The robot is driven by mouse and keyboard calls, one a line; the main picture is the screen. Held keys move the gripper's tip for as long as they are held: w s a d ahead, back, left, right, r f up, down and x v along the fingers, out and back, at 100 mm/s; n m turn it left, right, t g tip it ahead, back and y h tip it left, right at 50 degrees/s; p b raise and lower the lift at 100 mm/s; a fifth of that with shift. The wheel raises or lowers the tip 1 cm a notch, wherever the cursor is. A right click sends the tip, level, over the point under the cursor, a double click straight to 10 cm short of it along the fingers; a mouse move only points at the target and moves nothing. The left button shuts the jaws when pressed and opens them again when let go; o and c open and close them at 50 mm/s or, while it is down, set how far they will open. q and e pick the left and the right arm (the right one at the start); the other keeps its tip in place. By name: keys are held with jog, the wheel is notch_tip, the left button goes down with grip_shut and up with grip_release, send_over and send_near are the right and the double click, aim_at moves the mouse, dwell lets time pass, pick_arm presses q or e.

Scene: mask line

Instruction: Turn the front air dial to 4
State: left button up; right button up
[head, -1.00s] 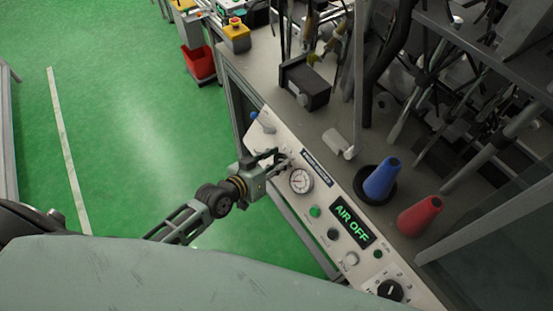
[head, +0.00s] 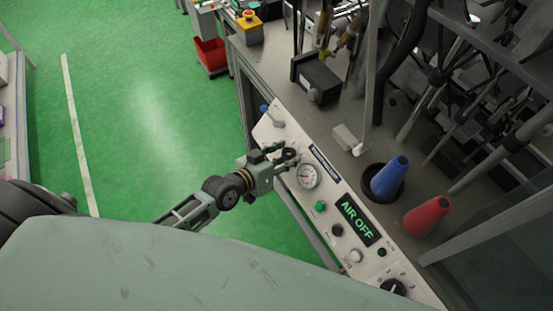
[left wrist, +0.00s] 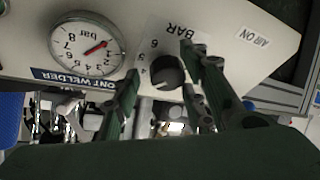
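The black air dial (left wrist: 167,72) sits on the white panel under the word BAR in the left wrist view. Small numbers stand around it. A pale mark shows on its lower side, but its exact setting is hard to read. My left gripper (left wrist: 160,100) is open, with one finger on each side of the dial; whether they touch it I cannot tell. In the head view the left gripper (head: 289,156) is over the upper part of the panel and largely hides this dial. My right gripper is not in view.
A round pressure gauge (head: 307,176) is close beside the left gripper. Blue (head: 390,178) and red (head: 428,214) cones stand behind. Green floor is free at left.

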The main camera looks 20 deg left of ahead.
pick_arm(q)
jog(key=v, duration=1.1)
jog(key=shift+s, duration=0.25)
jog(key=shift+a, duration=0.15)
jog(key=s+a+f+g+y, duration=0.1)
jog(key=s+a+f+g, duration=0.15)
jog(key=f, duration=0.65)
jog(key=s+a+f+g+y, duration=0.1)
jog(key=s+a+f+y, duration=0.2)
jog(key=f, duration=0.6)
jog(key=s+a+f+g, duration=0.15)
jog(key=s+f, duration=0.35)
jog(key=f, duration=0.5)
jog(key=s+d+f+g, duration=0.1)
jog(key=s+f+g, duration=0.2)
jog(key=s+f, duration=0.4)
jog(key=s+d+f+m+g+y, duration=0.1)
jog(key=s+f, duration=0.6)
jog(key=s, duration=0.8)
jog(key=shift+s+d+f+g+y+b, duration=0.25)
jog(key=shift+d+g, duration=0.25)
jog(key=shift+g, duration=0.6)
